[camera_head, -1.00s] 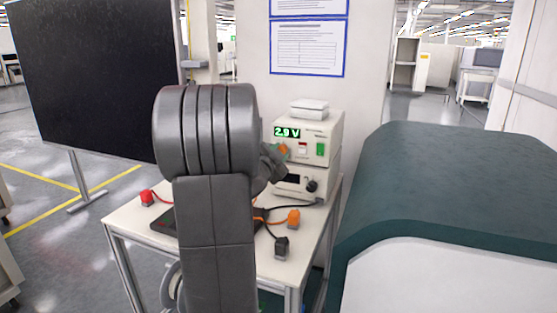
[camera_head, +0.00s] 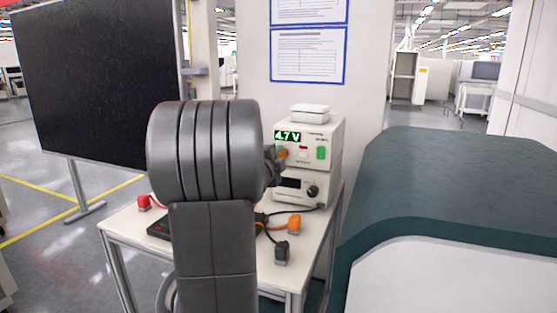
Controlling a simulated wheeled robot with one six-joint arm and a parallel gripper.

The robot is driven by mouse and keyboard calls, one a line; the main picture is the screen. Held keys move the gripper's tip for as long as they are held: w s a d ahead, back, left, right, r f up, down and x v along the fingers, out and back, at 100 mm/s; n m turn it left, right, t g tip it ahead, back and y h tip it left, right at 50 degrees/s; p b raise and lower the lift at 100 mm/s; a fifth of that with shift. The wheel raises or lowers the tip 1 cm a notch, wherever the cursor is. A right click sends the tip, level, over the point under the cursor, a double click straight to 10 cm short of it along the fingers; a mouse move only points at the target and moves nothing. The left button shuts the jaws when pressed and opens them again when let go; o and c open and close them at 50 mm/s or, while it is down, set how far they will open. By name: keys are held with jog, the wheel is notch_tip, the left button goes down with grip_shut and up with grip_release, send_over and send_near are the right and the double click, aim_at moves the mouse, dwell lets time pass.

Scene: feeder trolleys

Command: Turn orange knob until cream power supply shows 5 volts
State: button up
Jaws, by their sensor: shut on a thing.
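The cream power supply (camera_head: 318,137) stands on top of another cream unit at the back right of the trolley. Its green display (camera_head: 287,136) reads 4.7 V. The orange knob (camera_head: 282,153) shows as a small orange patch below the display, mostly hidden by my gripper. My gripper (camera_head: 275,157) is at the front of the power supply, shut on the orange knob.
The lower unit (camera_head: 294,196) has a dark display and a black knob. On the trolley top (camera_head: 188,261) are a red plug (camera_head: 144,202), an orange plug (camera_head: 294,224) and a black plug (camera_head: 282,252) with cables. A dark green-topped machine (camera_head: 450,185) stands close on the right.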

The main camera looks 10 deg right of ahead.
dwell(0.4)
jog(key=o, duration=1)
jog(key=shift+c, duration=0.2)
jog(key=v, duration=1.3)
jog(key=shift+s+a, duration=0.25)
jog(key=shift+s, duration=0.05)
jog(key=shift+w, duration=0.1)
jog(key=x, duration=1.3)
jog(key=shift+w+d, duration=0.25)
jog(key=shift+d, duration=0.05)
